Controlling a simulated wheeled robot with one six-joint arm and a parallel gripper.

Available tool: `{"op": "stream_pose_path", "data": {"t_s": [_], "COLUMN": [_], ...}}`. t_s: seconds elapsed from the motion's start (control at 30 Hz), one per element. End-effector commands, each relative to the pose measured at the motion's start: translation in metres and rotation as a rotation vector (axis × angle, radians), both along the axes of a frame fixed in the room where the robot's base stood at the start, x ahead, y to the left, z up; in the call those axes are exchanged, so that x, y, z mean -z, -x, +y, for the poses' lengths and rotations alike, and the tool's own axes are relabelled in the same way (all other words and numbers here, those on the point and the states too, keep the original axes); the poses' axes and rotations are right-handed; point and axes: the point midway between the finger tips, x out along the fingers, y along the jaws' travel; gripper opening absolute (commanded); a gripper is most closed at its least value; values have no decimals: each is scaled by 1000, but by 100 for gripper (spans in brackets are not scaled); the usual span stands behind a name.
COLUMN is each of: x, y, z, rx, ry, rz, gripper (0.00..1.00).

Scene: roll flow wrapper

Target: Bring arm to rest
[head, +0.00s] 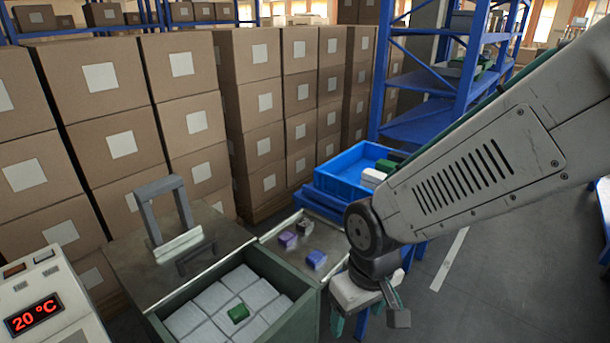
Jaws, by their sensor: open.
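My arm (470,165) reaches in from the right edge of the head view and slopes down to the left. My gripper (366,314) hangs at its end, low in the middle right of the picture. Its fingers are apart and I see nothing held between them. It is to the right of the green-walled bin (305,309); its height above the floor is hard to judge. The arm covers part of the blue tray (340,162) area behind it.
Stacked cartons (122,145) line the left and back. A blue rack (463,85) stands behind the arm. A temperature display (34,314) is at lower left.

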Motion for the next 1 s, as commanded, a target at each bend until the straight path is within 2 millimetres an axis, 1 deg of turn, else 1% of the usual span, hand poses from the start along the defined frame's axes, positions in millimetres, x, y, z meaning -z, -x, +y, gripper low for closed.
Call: {"op": "stream_pose_path", "data": {"t_s": [0.03, 0.2, 0.3, 0.43, 0.5, 0.6, 0.7, 0.93, 0.97, 1.0], "x": [-20, -75, -103, -133, -144, -156, -164, -165, -165, -164], "y": [5, 38, 58, 81, 86, 90, 92, 92, 92, 92], "z": [-20, -80, -110, -140, -152, -163, -171, -174, -174, -174], "rx": [38, 156, 232, 335, 384, 443, 485, 503, 503, 503], "ry": [11, 56, 67, 60, 47, 28, 18, 17, 17, 17], "rz": [17, 90, 103, 69, 23, -44, -83, -87, -87, -87], "gripper": [70, 70, 70, 70, 70, 70, 70, 70, 61, 50]}}
